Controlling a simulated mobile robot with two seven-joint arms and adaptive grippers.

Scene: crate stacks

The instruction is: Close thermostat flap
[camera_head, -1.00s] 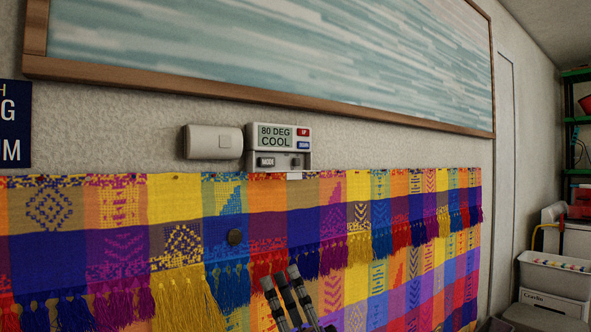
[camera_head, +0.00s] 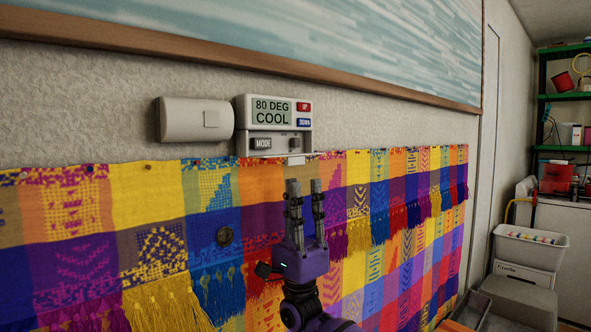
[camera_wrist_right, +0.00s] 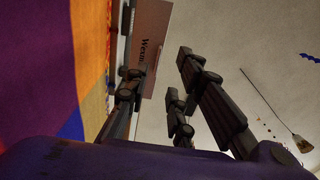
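The thermostat (camera_head: 275,140) is a small white wall unit reading "80 DEG COOL", with red and blue buttons and a MODE button uncovered. My left gripper is in neither current view.
A colourful fringed cloth (camera_head: 80,240) hangs on the wall below the thermostat. A wood-framed picture (camera_head: 330,82) is above it. At the right are a white bin (camera_head: 530,250) and green shelves (camera_head: 560,97).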

